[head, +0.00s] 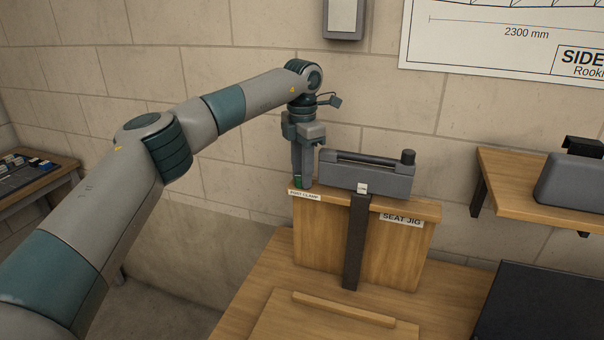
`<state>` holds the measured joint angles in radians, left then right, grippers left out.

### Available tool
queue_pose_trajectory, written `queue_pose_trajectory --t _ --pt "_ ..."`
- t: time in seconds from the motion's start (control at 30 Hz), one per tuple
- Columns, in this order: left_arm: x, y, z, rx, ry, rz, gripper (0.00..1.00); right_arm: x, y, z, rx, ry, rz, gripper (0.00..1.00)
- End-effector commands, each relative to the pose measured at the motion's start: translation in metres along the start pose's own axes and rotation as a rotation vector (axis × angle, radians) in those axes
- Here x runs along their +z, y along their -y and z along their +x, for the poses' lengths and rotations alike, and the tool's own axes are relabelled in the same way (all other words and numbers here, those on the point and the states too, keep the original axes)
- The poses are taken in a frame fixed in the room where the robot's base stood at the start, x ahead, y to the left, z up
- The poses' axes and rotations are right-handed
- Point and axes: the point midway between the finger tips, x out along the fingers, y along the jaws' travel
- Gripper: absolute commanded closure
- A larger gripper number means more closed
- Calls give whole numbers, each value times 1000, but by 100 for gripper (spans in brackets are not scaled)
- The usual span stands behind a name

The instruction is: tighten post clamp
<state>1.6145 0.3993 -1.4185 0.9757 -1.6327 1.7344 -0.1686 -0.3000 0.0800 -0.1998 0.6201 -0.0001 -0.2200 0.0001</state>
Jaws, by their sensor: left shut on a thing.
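My left gripper (302,182) points straight down at the left end of the wooden seat jig (420,263). It is shut on a small green piece (298,182), mostly hidden between the fingers. A label reading "POST CLAMP" (304,195) sits on the jig's top edge just below the fingertips. I cannot make out the shape of the held part. Right of the gripper, a grey clamp block (370,179) with a long slot and a dark knob (408,157) stands on the jig. My right gripper is not in view.
A dark upright bar (356,245) runs down the jig's front. A wooden strip (343,309) lies on the bench before it. A wall shelf (520,195) with a grey object is at right. A side table (30,197) with small items is at far left.

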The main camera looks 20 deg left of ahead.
Motion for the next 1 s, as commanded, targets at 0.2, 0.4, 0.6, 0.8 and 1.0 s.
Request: queue_pose_trajectory --t 0.2,0.4,0.6,0.8,1.0 --pt "0 0 -2 2 4 205 94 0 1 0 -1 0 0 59" --pt "0 0 -2 2 4 394 94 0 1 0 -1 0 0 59" --pt "0 0 -2 2 4 565 94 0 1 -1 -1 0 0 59" --pt "0 0 -2 3 4 689 94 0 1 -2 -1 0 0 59" --pt "0 0 -2 3 4 756 94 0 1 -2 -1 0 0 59"
